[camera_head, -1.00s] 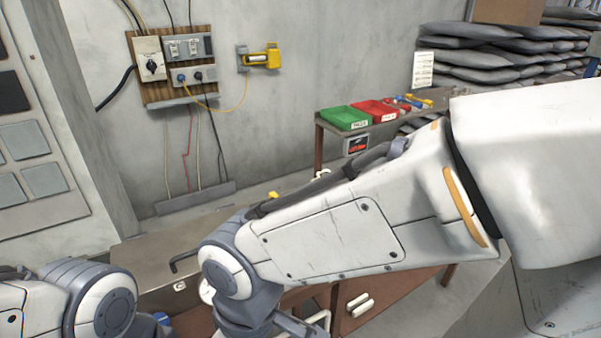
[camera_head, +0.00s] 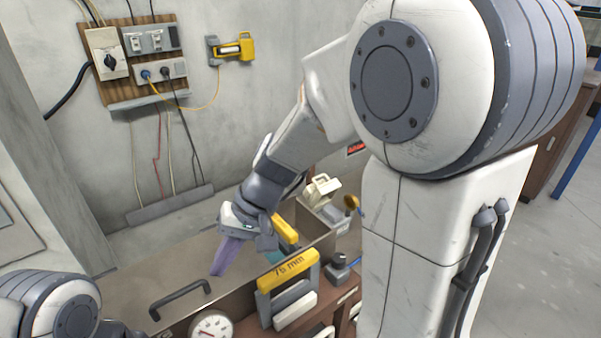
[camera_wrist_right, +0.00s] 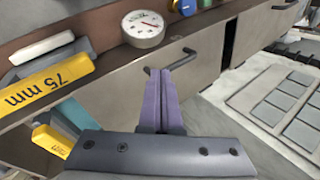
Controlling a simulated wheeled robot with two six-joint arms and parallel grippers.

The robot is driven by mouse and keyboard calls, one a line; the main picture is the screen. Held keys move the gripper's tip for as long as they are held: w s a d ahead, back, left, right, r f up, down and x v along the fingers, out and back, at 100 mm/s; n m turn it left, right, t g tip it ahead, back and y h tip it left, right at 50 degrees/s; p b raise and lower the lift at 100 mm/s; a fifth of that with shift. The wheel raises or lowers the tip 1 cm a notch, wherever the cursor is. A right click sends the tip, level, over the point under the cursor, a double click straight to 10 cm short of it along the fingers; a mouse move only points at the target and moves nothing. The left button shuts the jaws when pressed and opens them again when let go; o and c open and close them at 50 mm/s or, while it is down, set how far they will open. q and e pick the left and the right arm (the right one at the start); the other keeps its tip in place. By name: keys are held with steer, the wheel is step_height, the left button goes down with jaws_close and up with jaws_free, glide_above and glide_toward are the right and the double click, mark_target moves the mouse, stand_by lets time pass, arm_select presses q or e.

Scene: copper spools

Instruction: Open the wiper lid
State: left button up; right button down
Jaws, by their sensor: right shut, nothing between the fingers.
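The lid (camera_head: 130,284) is a flat grey-brown panel with a dark bar handle (camera_head: 178,297), and it appears closed. In the right wrist view, the lid (camera_wrist_right: 207,68) and its handle (camera_wrist_right: 171,61) lie just beyond the fingers. My right gripper (camera_head: 217,272) points down with purple fingers, shut and empty, close to the handle's right end. In the right wrist view its fingertips (camera_wrist_right: 160,74) overlap the handle's near end; I cannot tell whether they touch. My left arm (camera_head: 55,304) shows at lower left, its gripper out of view.
A round dial gauge (camera_head: 211,325) sits in front of the lid. A yellow-topped gauge block marked in mm (camera_head: 287,270) stands right of my right gripper. A wall panel with switches (camera_head: 135,58) and a yellow wall device (camera_head: 232,47) are behind.

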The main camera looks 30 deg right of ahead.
steer(key=w+d+m+t, duration=0.2)
steer(key=w+d, duration=0.1)
steer(key=d, duration=0.3)
steer(key=w+d+m+t+b, duration=0.1)
steer(key=w+d+m+t, duration=0.1)
steer(key=d, duration=0.4)
steer(key=w+d+m+t, duration=0.2)
steer(key=w+d+m, duration=0.1)
steer(key=d, duration=0.3)
steer(key=shift+w+d+f+m, duration=0.15)
steer(key=shift+w+m, duration=0.25)
steer(key=shift+w, duration=0.5)
steer(key=d+m+t+h, duration=0.3)
steer(key=d+m, duration=0.1)
steer(key=d, duration=0.8)
steer(key=m+t+h, duration=0.2)
glide_toward(319, 177)
steer(key=p+x, duration=0.3)
steer(key=x, duration=0.2)
steer(key=shift+w, duration=0.25)
steer(key=shift+w+f+p, duration=0.35)
steer(key=shift+w+f, duration=0.05)
steer(key=shift+w, duration=0.2)
steer(key=shift+g, duration=0.3)
